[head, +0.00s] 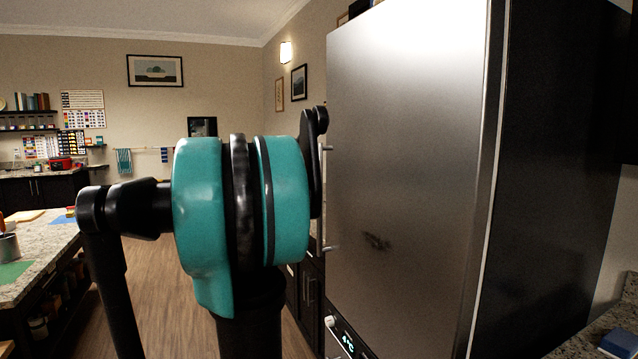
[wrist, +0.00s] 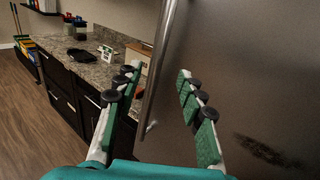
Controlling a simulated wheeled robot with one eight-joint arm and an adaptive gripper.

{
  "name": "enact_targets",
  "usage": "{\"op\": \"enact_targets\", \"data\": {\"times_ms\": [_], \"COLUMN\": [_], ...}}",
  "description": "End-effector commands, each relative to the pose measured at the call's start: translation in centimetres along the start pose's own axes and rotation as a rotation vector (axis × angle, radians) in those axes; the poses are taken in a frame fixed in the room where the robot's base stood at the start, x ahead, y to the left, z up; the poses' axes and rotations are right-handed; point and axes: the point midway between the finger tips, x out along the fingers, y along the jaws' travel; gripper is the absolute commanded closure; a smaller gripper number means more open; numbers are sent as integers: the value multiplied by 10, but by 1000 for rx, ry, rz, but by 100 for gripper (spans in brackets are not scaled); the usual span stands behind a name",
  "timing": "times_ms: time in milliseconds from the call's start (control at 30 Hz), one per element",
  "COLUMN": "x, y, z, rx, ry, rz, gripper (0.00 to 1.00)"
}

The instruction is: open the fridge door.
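The tall fridge has a brushed steel door (head: 410,170) and a dark side. The door looks shut. Its vertical bar handle (head: 326,246) is at the door's left edge, partly hidden behind my arm in the head view. In the wrist view the handle (wrist: 158,70) runs down between the two fingers of my gripper (wrist: 159,72). My gripper is open, with green pads on either side of the bar, and a gap shows on both sides. The steel door (wrist: 245,70) fills the right of the wrist view. My gripper is hidden in the head view.
A granite counter with dark drawers (wrist: 88,62) stands left of the fridge. A kitchen island (head: 45,245) is at far left, with wood floor (head: 150,270) between. Another counter edge (head: 590,325) is at lower right. A display panel (head: 345,338) sits below the door.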

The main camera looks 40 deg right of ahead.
Motion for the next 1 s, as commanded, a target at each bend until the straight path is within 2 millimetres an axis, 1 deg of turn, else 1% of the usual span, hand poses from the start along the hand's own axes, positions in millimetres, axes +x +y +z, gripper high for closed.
{"op": "enact_targets", "data": {"times_ms": [33, 100, 400, 600, 800, 1000], "x": [11, 25, 85, 120, 141, 146], "y": [-1, -1, -1, -1, 0, 0], "z": [0, 0, -1, -1, -1, -1], "rx": [1, 1, 3, 3, 4, 4], "ry": [0, 1, 1, 2, 2, 2], "rz": [-4, -4, -3, -2, -1, 0], "gripper": [61, 61, 61, 61, 61, 61]}}
